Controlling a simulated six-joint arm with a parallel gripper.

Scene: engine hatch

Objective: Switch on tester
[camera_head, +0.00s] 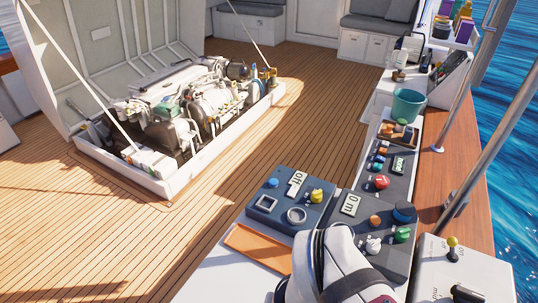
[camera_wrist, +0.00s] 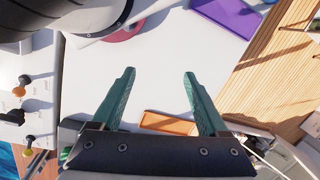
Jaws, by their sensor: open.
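A dark blue-grey box (camera_head: 272,221) stands on the white bench in the head view. It carries a small display (camera_head: 296,183) that seems to read "off", a blue button (camera_head: 272,183), a yellow knob (camera_head: 317,195), a square frame and a round ring. No label shows that names it as the tester. My gripper (camera_wrist: 157,72) is open in the wrist view, with two green fingers apart and nothing between them. It points over a pale surface. In the head view my white arm hides the fingers and part of the bench.
A dark panel (camera_head: 373,212) with coloured buttons and knobs lies right of the box. An orange tray (camera_head: 258,246) lies left of my arm. A teal bucket (camera_head: 407,106) stands farther back. A white box with a yellow-topped lever (camera_head: 452,243) stands at the lower right.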

